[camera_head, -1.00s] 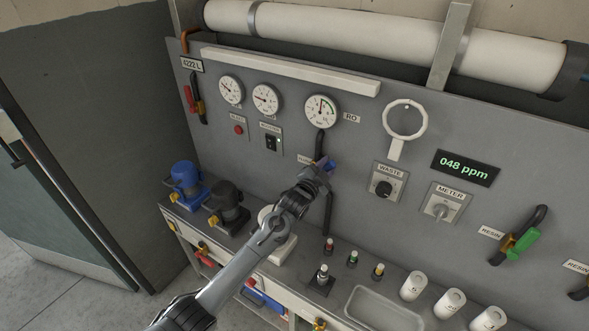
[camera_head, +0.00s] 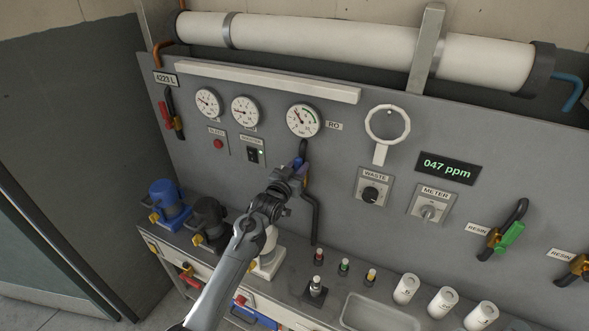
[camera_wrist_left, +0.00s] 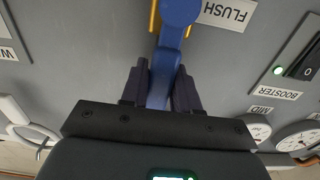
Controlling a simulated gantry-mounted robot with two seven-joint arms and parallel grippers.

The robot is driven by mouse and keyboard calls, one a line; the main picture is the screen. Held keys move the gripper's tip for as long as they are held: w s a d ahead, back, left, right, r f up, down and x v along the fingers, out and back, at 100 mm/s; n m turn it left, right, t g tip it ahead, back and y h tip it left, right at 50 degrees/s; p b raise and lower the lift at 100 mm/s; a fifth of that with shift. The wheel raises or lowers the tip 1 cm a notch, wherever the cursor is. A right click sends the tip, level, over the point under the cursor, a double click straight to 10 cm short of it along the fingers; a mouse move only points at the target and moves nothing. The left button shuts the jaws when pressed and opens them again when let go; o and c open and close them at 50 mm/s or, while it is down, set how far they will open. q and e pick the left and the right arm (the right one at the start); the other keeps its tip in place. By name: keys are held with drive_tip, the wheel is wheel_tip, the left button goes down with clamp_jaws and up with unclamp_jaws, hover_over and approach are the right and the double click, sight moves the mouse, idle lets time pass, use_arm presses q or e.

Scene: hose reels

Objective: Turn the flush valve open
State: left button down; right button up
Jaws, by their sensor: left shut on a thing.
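The flush valve has a blue lever handle (camera_wrist_left: 166,62), hanging from a round blue hub (camera_wrist_left: 181,10) at the top of the left wrist view. A FLUSH label (camera_wrist_left: 227,13) is beside it. My left gripper (camera_wrist_left: 160,90) is shut on the lever, with one dark finger on each side. In the head view my left gripper (camera_head: 297,176) is at the panel below the RO gauge (camera_head: 303,120), and a bit of the blue handle (camera_head: 298,163) shows there. The gripper and arm hide most of the valve. My right gripper is not in view.
A black pipe (camera_head: 315,218) runs down the panel beside the gripper. To the right are the WASTE knob (camera_head: 371,194) and METER knob (camera_head: 428,212). Blue (camera_head: 168,203) and black (camera_head: 209,222) pumps stand on the bench at left. A display (camera_head: 447,168) reads 047 ppm.

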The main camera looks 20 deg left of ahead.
use_arm(q)
drive_tip(key=shift+a+f, duration=0.1)
drive_tip(key=shift+a, duration=0.1)
idle(0.3)
drive_tip(key=c, duration=0.9)
unclamp_jaws()
drive_tip(key=shift+s+a, duration=0.15)
drive_tip(key=shift+s, duration=1.65)
drive_tip(key=shift+s+a, duration=0.2)
drive_tip(key=shift+s, duration=1.6)
drive_tip(key=shift+s+a, duration=0.15)
drive_tip(key=shift+s, duration=1.65)
